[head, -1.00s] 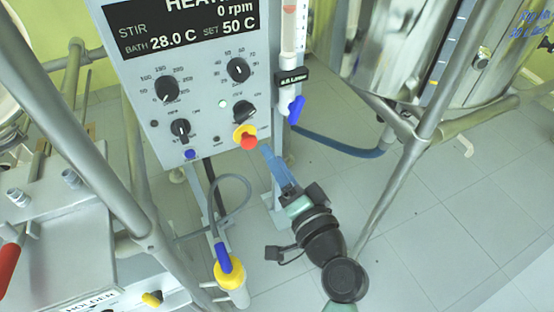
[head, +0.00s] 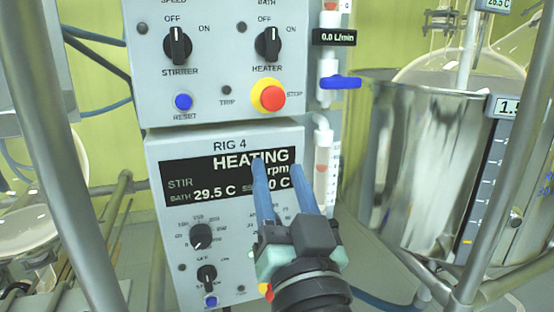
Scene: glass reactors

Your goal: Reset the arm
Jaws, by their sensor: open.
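My gripper (head: 279,168) is in the lower middle of the head view. Its two blue fingers point up and stand apart, with nothing between them. It is in front of the lower control box (head: 222,146), marked RIG 4, and covers part of its display (head: 190,182). The display reads HEATING, with BATH 29.5 C; the rest is partly hidden. The gripper also hides the right part of the lower knobs. I cannot tell whether the fingers touch the box.
An upper control box (head: 222,75) has stirrer and heater knobs, a blue reset button (head: 183,102) and a red stop button (head: 271,96). A blue valve handle (head: 341,82) juts out beside it. A steel vessel (head: 425,170) and slanted metal poles (head: 500,160) stand at right.

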